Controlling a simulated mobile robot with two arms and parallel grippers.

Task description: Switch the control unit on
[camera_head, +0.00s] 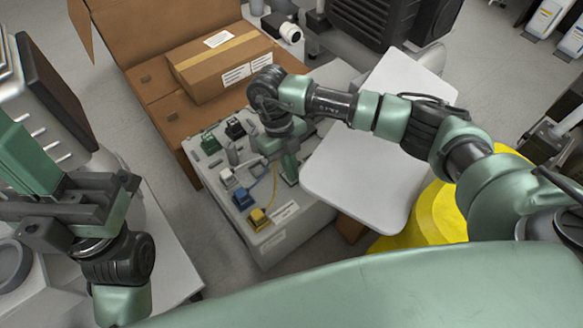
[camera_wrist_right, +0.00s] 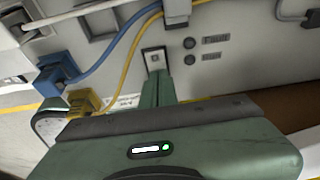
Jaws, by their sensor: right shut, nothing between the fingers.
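The control unit (camera_head: 225,170) is a light grey box with coloured plugs on its face, left of centre in the head view. In the right wrist view its panel (camera_wrist_right: 225,62) shows a small framed rocker switch (camera_wrist_right: 155,58). Two dark round buttons with labels sit to the switch's right. My right gripper (camera_head: 290,176) is shut and empty, pointing at the panel. In the wrist view its fingertips (camera_wrist_right: 157,80) are just below the switch, overlapping its lower edge; I cannot tell whether they touch. My left gripper (camera_head: 75,205) is far left, away from the unit; its finger opening is unclear.
Blue (camera_wrist_right: 58,72) and yellow (camera_wrist_right: 84,102) plugs with cables lie left of the switch. A cardboard box (camera_head: 222,66) stands behind the unit. A white panel (camera_head: 370,165) and a yellow object (camera_head: 440,215) lie right of it, close to my right arm.

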